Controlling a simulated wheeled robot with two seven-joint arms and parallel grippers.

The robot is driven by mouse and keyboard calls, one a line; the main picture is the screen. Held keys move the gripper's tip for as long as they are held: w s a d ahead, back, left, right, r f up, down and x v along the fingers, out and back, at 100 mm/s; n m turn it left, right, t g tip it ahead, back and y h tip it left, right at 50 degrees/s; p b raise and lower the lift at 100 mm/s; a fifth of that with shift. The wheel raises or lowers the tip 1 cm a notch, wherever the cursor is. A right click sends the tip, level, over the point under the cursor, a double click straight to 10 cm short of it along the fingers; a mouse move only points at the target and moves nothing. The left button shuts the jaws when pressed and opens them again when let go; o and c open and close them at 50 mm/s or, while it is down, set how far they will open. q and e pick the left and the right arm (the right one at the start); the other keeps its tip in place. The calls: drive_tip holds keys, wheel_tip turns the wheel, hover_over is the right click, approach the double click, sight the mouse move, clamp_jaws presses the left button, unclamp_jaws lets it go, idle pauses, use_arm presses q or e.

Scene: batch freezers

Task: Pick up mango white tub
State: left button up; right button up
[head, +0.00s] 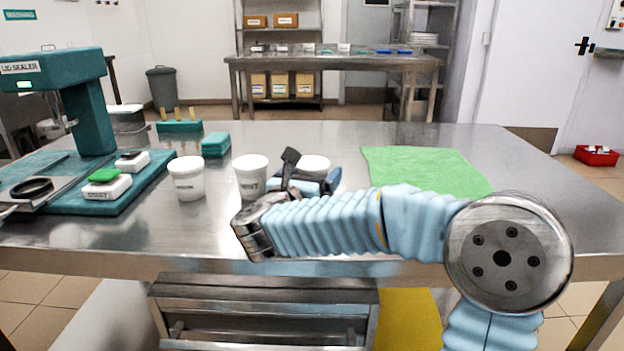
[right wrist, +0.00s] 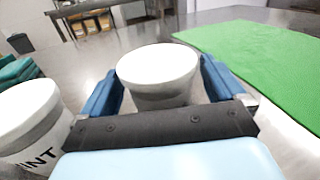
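Three white lidded tubs stand in a row on the steel table. The left tub (head: 187,180) has a small dark label too blurred to read surely. The middle tub (head: 250,178) reads MINT, and it also shows at the left of the right wrist view (right wrist: 30,118). The right-hand tub (head: 315,163) is mostly hidden behind my right gripper in the head view, its label out of sight. In the right wrist view this tub (right wrist: 158,68) is upright between the blue fingers of my right gripper (right wrist: 160,85), which look open around it. My left gripper is not in view.
A green cloth (head: 425,170) lies right of the tubs. The table's far right is clear.

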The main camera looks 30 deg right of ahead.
drive_tip(key=c, duration=1)
drive_tip(key=shift+c, duration=0.3)
drive_tip(key=shift+r, duration=0.15)
